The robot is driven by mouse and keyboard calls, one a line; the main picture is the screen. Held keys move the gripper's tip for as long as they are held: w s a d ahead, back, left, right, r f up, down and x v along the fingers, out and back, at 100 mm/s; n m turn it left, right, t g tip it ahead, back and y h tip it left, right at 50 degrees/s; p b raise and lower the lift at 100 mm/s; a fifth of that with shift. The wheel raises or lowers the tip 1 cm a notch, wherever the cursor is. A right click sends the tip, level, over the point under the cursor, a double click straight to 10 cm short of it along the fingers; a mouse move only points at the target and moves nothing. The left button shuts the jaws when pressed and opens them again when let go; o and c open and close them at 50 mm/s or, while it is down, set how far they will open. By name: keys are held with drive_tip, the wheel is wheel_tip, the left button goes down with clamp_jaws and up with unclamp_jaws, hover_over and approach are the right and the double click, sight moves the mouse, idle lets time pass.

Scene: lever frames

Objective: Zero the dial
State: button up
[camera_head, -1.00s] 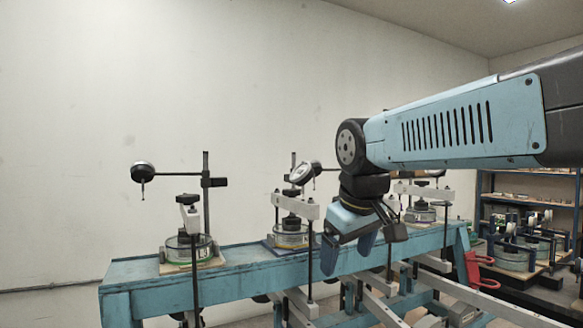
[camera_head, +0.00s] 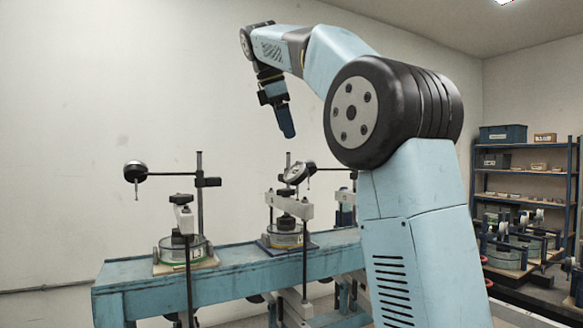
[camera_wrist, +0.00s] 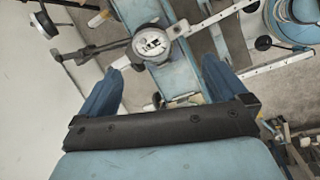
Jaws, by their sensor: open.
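Two dial gauges show on posts over the blue bench (camera_head: 235,288). The left dial (camera_head: 135,171) is seen edge-on. The middle dial (camera_head: 299,172) is tilted, with its pale face partly showing. My gripper (camera_head: 281,125) hangs above and slightly left of the middle dial, apart from it, fingers pointing down. In the wrist view, my gripper (camera_wrist: 165,62) is open, its two blue fingers wide apart and nothing between them. A white dial face (camera_wrist: 152,43) shows beyond and between the fingertips. The dial readings are too small to tell.
Below the dials stand the left round cell (camera_head: 183,249) and middle round cell (camera_head: 285,236), with a white lever arm (camera_head: 289,205) across the middle one. My arm hides the bench's right part. Blue shelves (camera_head: 530,185) stand at right.

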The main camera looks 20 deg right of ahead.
sight(294, 170)
drive_tip(key=shift+n, duration=0.8)
drive_tip(key=x, duration=0.4)
drive_tip(key=w+x, duration=0.1)
drive_tip(key=x, duration=0.3)
drive_tip(key=w+a+x, duration=0.1)
drive_tip(key=x, duration=0.3)
drive_tip(key=shift+w, duration=0.1)
drive_tip(key=shift+c, duration=0.2)
drive_tip(key=c, duration=1)
drive_tip(key=shift+m, duration=0.7)
drive_tip(key=shift+c, duration=0.2)
drive_tip(key=o, duration=1.1)
drive_tip(key=shift+r, duration=0.1)
